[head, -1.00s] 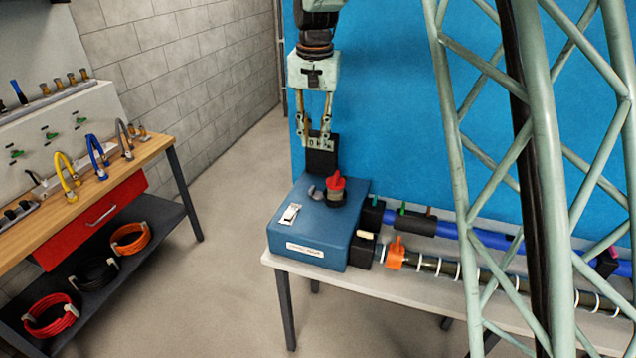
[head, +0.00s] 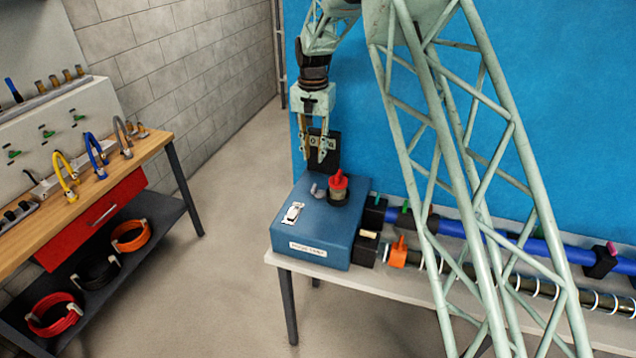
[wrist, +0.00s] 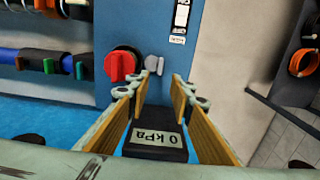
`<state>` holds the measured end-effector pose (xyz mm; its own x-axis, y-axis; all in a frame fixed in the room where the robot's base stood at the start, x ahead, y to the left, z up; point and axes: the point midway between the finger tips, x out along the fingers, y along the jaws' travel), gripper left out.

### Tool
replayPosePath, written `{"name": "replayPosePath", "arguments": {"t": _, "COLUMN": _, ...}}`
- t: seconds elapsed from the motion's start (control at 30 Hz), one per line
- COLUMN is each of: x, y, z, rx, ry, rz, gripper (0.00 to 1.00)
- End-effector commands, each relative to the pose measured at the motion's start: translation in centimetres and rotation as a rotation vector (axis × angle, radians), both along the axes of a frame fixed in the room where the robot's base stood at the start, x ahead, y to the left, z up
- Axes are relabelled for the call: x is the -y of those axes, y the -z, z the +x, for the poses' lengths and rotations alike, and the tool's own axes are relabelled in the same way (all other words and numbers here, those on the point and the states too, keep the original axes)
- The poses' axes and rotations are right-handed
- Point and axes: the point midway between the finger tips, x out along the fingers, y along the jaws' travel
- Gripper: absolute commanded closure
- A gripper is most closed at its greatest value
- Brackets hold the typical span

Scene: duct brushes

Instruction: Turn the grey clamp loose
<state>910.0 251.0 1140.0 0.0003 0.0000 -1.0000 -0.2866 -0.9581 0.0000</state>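The grey clamp (head: 317,191) is a small wing-shaped piece on top of the blue box (head: 312,252), just left of the red knob (head: 339,181). In the wrist view the clamp (wrist: 154,64) lies beyond my fingertips, right of the red knob (wrist: 122,66). My gripper (head: 316,157) points down above the far side of the box. It is open and empty, with its fingers spread apart in the wrist view (wrist: 157,92). The clamp is apart from both fingers and unobstructed in both views.
A black gauge (head: 332,150) reading 0 kPa stands behind the box, close to my fingers. A blue pipe (head: 456,229) and an orange clamp (head: 398,253) are to the right. A workbench (head: 150,147) stands left.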

Motion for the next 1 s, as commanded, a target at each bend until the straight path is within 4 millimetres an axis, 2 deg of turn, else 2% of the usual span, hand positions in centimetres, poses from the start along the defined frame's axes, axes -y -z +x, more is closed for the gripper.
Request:
{"name": "replayPosePath", "arguments": {"t": 0.63, "x": -0.2, "y": 0.7, "z": 0.1, "rx": -0.001, "ry": 0.001, "rz": -0.001, "gripper": 0.79}}
{"name": "replayPosePath", "arguments": {"t": 0.77, "x": -0.2, "y": 1.5, "z": 0.1, "rx": -0.001, "ry": 0.001, "rz": -0.001, "gripper": 0.79}}
{"name": "replayPosePath", "arguments": {"t": 1.0, "x": -0.2, "y": 4.1, "z": 0.1, "rx": -0.002, "ry": 0.001, "rz": 0.000, "gripper": 0.79}}
